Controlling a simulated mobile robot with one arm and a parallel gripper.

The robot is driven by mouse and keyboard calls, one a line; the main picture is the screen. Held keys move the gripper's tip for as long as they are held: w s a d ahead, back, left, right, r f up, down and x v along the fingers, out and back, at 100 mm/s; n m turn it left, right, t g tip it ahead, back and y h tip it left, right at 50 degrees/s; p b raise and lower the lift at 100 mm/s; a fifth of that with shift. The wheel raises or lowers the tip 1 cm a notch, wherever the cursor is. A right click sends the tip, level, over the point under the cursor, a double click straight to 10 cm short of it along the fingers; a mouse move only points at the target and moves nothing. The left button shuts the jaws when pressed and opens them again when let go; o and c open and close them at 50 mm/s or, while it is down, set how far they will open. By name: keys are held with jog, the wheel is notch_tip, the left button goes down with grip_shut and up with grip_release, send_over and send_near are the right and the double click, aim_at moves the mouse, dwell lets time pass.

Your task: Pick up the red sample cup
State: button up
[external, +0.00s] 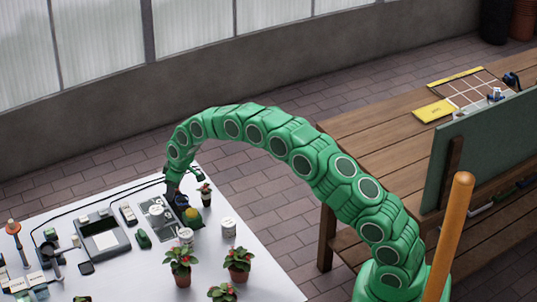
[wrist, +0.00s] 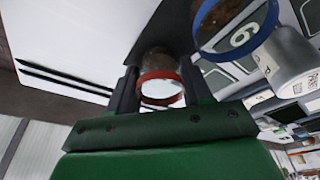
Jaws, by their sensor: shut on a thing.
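The red sample cup (wrist: 161,76) shows in the wrist view as a small cup with a red rim and a pale round face. It sits between the two dark fingers of my gripper (wrist: 158,82), which is shut on it. In the external view my gripper (external: 173,190) is low over the far part of the white table, and the red cup cannot be made out there. I cannot tell whether the cup touches the surface.
A blue-rimmed cup (wrist: 235,25) is close by at the upper right of the wrist view. A white-lidded jar (wrist: 290,60) stands beyond it. On the white table (external: 262,280) are potted plants (external: 238,262), a grey device (external: 103,237) and jars (external: 228,229).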

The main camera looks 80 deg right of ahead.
notch_tip(320, 180, up, 3)
jog(key=shift+w+r, duration=0.1)
jog(key=shift+r, duration=0.05)
jog(key=shift+s+a+r, duration=0.1)
jog(key=shift+s+r, duration=0.05)
jog(key=shift+s, duration=0.15)
jog(key=s+r, duration=0.1)
jog(key=r, duration=0.1)
jog(key=s+a+r, duration=0.1)
jog(key=s+r, duration=0.2)
jog(key=shift+s+a+r, duration=0.2)
jog(key=shift+s+r, duration=0.1)
jog(key=shift+r, duration=0.1)
jog(key=shift+s+a+r, duration=0.45)
jog(key=shift+s+r, duration=0.15)
jog(key=shift+s, duration=0.75)
jog(key=shift+s+a+r, duration=0.45)
jog(key=shift+s+r, duration=0.2)
jog(key=shift+s, duration=0.75)
jog(key=shift+s+a+r, duration=0.45)
jog(key=shift+s+r, duration=0.15)
jog(key=shift+s, duration=0.75)
jog(key=shift+c, duration=0.7)
